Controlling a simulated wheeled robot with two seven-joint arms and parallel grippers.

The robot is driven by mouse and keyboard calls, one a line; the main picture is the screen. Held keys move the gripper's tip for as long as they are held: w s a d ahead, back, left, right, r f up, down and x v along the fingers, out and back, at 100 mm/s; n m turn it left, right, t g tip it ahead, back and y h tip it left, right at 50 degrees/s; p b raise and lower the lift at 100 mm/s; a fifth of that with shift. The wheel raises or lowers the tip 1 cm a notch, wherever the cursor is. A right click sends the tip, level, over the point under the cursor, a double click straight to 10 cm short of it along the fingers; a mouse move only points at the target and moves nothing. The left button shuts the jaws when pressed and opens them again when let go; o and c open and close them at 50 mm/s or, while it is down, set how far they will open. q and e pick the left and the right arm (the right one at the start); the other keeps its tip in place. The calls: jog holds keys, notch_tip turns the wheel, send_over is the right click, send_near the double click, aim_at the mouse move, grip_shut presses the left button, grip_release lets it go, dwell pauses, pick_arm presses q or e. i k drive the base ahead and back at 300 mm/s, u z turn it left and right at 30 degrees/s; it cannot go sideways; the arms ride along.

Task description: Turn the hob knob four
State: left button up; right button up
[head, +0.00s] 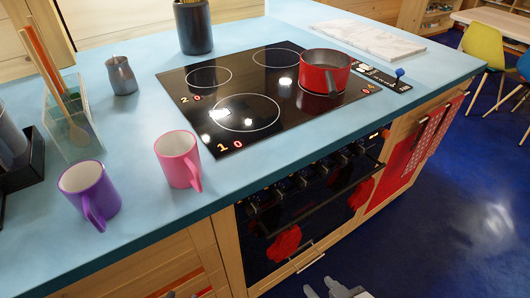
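The black glass hob (225,75) is set in the blue worktop, with glowing digits beside its rings. A row of dark knobs (300,180) runs along the front panel below the worktop edge; their numbers are too small to read. An orange mark (385,133) shows at the row's right end. A red pot (325,72) stands on the ring at the right, by a glowing 4. My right gripper (335,289) is at the bottom edge, below and apart from the knobs, mostly cut off. Only small bits of what may be my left gripper show at the bottom left.
A pink mug (178,159) and a purple mug (89,194) stand near the worktop's front edge. The oven door (325,205) has a bar handle and red mitts. Red towels (425,140) hang at the right. The blue floor at the lower right is clear.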

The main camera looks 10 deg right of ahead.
aim_at(322, 171)
jog(key=u, duration=0.35)
jog(key=k, duration=1.3)
jog(key=z, duration=0.45)
